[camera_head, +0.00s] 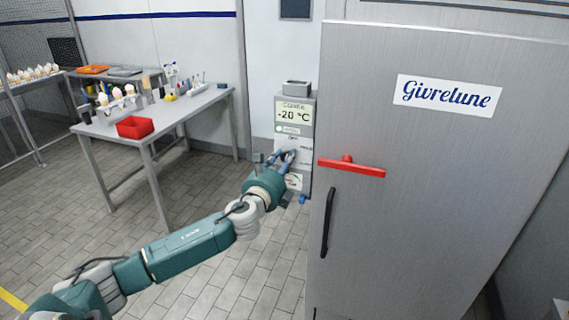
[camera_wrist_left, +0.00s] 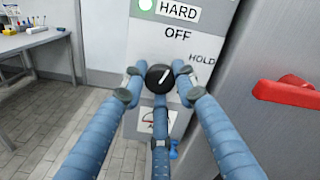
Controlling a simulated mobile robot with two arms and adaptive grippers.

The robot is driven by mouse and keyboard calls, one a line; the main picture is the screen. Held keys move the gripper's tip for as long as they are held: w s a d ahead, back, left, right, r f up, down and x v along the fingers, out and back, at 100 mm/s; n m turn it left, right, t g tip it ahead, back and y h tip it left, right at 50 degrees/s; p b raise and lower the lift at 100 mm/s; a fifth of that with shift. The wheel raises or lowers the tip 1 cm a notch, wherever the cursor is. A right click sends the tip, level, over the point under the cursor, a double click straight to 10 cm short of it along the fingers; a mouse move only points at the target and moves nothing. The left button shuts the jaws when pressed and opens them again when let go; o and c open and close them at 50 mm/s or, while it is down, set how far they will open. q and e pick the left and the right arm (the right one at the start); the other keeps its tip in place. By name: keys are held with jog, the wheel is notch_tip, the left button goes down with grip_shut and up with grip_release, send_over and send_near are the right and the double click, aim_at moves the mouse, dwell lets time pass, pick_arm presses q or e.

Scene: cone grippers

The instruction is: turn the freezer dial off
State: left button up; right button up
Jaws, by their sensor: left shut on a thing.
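The freezer dial (camera_wrist_left: 160,78) is a round black knob with a white pointer line, on the front of a grey control box (camera_head: 306,140). In the left wrist view the pointer slants up and to the right, between the OFF label (camera_wrist_left: 178,33) and the HOLD label (camera_wrist_left: 202,58). My left gripper (camera_head: 283,157) is shut on the dial, its blue fingers around the knob; it also shows in the left wrist view (camera_wrist_left: 159,85). In the head view the fingers hide the dial. My right gripper is not in view.
The box display (camera_head: 293,115) reads -20 °C; a green lamp (camera_wrist_left: 145,5) is lit beside the word HARD. Right of the box stands the freezer door (camera_head: 430,180) with a protruding red handle bar (camera_head: 351,167). A table (camera_head: 165,108) with a red tray (camera_head: 135,127) stands left.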

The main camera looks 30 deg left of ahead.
pick_arm(q)
jog(key=shift+d+f+n+b, duration=0.15)
jog(key=shift+f+n+b, duration=0.1)
jog(key=shift+n, duration=0.55)
jog(key=shift+d+f+n+b, duration=0.1)
jog(key=shift+f+n, duration=0.15)
jog(key=shift+n, duration=0.55)
jog(key=o, duration=0.9)
jog(key=shift+o, duration=1.3)
jog(key=shift+r, duration=0.3)
jog(key=v, duration=1.2)
jog(key=shift+a+n, duration=0.1)
jog(key=shift+n, duration=0.2)
jog(key=shift+c, duration=0.2)
